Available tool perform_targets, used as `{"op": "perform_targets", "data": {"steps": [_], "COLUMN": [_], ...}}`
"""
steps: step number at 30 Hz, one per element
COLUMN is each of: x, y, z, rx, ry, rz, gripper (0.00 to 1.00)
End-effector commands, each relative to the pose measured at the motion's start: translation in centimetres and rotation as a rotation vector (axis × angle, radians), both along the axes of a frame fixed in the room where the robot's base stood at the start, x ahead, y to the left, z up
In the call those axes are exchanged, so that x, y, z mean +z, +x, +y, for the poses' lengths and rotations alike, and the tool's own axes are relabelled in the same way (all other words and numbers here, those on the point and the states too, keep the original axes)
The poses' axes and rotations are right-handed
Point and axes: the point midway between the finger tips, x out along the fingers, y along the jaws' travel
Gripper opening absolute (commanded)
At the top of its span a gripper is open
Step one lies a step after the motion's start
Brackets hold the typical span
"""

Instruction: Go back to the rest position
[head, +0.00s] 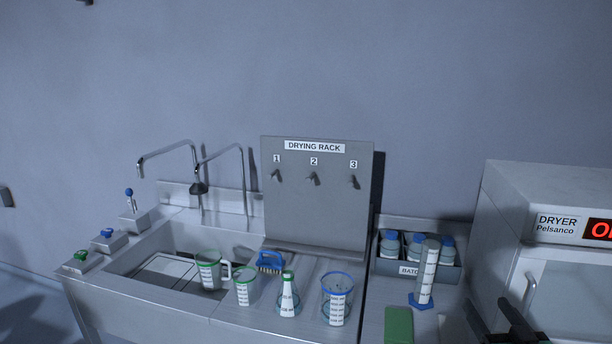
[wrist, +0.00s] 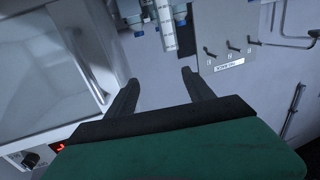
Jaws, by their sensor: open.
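My gripper (wrist: 159,77) is open in the wrist view, with its two dark fingers apart and nothing between them. In the head view, my gripper (head: 518,322) shows only as dark parts at the lower right, in front of the dryer (head: 515,205). It looks clear of the counter things. In the wrist view, which is turned over, the measuring cylinder (wrist: 167,27) and the drying rack (wrist: 222,40) show beyond the fingers. The dryer (wrist: 45,65) fills the left side there.
Along the counter stand a green-rimmed jug (head: 208,272), a green-rimmed beaker (head: 244,287), a flask (head: 288,297), a blue-rimmed beaker (head: 337,297) and the cylinder (head: 427,275). A bottle crate (head: 418,270) stands behind. A green block (head: 398,325) lies in front. The rack (head: 318,205) pegs look empty.

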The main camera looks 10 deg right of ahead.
Motion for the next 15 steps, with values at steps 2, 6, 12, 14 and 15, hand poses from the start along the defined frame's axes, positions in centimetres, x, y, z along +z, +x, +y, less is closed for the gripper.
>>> {"op": "perform_targets", "data": {"steps": [2,6,12,14,15], "x": [-0.5,-1.7,-4.2,-5.2,-5.9], "y": [1.0,2.7,5.7,6.6,7.2], "z": [1.0,2.8,6.8,8.6,9.8], "rx": [0.033,0.088,0.198,0.239,0.267], "ry": [0.009,0.028,0.067,0.081,0.090], "rz": [0.028,0.087,0.219,0.275,0.316], "gripper": [0.61,0.61,0.61,0.61,0.61]}}
